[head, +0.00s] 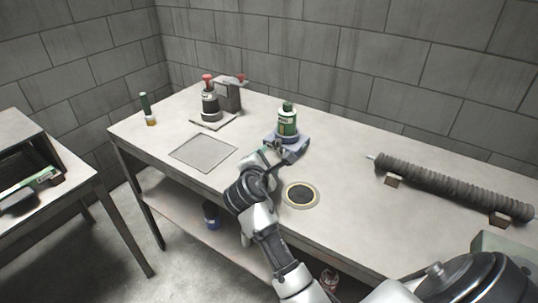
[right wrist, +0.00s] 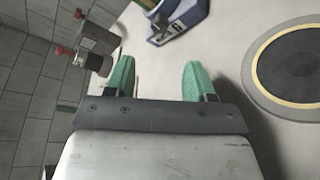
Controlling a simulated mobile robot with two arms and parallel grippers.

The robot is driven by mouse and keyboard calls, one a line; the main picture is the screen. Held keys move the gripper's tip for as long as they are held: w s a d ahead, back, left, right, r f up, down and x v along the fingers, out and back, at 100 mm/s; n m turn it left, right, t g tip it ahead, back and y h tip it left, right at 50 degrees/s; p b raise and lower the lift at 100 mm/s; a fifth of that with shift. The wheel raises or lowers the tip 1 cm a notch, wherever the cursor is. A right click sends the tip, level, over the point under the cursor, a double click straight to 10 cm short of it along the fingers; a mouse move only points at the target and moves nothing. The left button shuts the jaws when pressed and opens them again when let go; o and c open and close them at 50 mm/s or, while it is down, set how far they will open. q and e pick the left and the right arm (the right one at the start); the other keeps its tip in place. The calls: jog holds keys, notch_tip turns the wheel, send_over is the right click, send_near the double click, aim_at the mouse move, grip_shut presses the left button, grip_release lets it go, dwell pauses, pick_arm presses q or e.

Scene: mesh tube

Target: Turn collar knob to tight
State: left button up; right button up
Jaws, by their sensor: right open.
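My right gripper (head: 272,152) is at the near side of the blue-grey base under a green canister (head: 287,122). In the right wrist view its two green fingertips (right wrist: 158,80) are spread apart with nothing between them. Two red knobs stand at the back left: one (head: 208,78) on top of a dark bottle-like device, one (head: 242,78) on a grey block. Both also show at the upper left of the right wrist view, as a red knob (right wrist: 79,14) and another (right wrist: 60,50). I cannot tell which part is the collar knob. My left gripper is not in view.
A ribbed dark tube (head: 450,186) lies on small blocks at the right of the bench (head: 345,170). A round dark disc with a pale rim (head: 300,195) and a square plate (head: 203,151) lie near the front. A small green-topped bottle (head: 146,106) stands far left.

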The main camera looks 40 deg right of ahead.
aim_at(275, 144)
dwell(0.3)
jog(key=w+n+g+p, duration=0.1)
jog(key=n, duration=0.1)
jog(key=w+n+g+p, duration=0.1)
jog(key=w+n+g+h+p, duration=0.1)
jog(key=w+n+g, duration=0.1)
jog(key=shift+a+f+n, duration=0.2)
jog(key=shift+a+n, duration=0.1)
jog(key=shift+a, duration=0.05)
jog(key=n+g, duration=0.1)
jog(key=w+a+n+p, duration=0.1)
jog(key=n+g+h+p, duration=0.1)
jog(key=n, duration=0.1)
jog(key=shift+w+a+r+g, duration=0.15)
jog(key=shift+w+r+g, duration=0.15)
jog(key=shift+w+a+r+n+g+h+p, duration=0.1)
jog(key=shift+a+r+n+g+h+p, duration=0.15)
jog(key=shift+n, duration=0.35)
jog(key=shift+w+a+r+n+g+h+p, duration=0.15)
jog(key=shift+n+g, duration=0.2)
jog(key=shift+n, duration=0.25)
jog(key=b+x, duration=0.1)
jog(key=x, duration=0.9)
jog(key=shift+d+f, duration=0.2)
jog(key=shift+d, duration=0.15)
jog(key=shift+c, duration=0.4)
